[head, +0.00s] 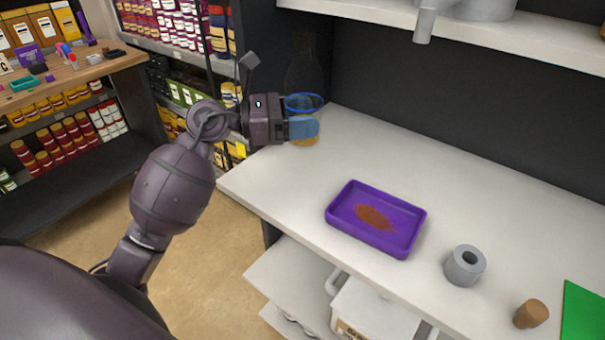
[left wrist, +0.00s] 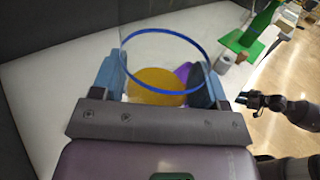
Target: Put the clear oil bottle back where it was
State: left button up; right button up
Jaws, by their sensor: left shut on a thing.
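The clear oil bottle has a blue ring and yellow oil in its bottom (head: 305,142). It is at the far left end of the white bench in the head view. In the left wrist view its blue ring and yellow oil (left wrist: 157,84) show between the fingers. My left gripper (head: 303,127) is shut around the bottle, with blue fingers on either side. I cannot tell whether the bottle's base touches the bench. My right gripper (left wrist: 243,98) shows small and dark at the right of the left wrist view, apart from the bottle; its jaws are unclear.
A purple tray (head: 344,222) with a brown stain lies mid-bench. A grey cylinder (head: 465,266), a brown stopper (head: 531,314) and a green sheet (head: 584,316) are to the right. A white shelf (head: 470,30) hangs above. The bench (head: 420,165) behind the tray is clear.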

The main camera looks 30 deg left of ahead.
pick_arm(q)
notch_tip(320, 180, down, 9)
jog(key=shift+r+b, duration=0.1)
jog(key=shift+b, duration=0.4)
notch_tip(320, 180, down, 4)
jog(key=shift+r, duration=0.2)
jog(key=shift+f, duration=0.4)
pick_arm(e)
jog(key=shift+w+a+f, duration=0.1)
jog(key=shift+w+a, duration=0.15)
jog(key=shift+w, duration=0.35)
pick_arm(q)
jog(key=shift+b, duration=0.3)
jog(key=shift+f, duration=0.15)
jog(key=o, duration=1.1)
pick_arm(e)
jog(key=shift+f, duration=0.15)
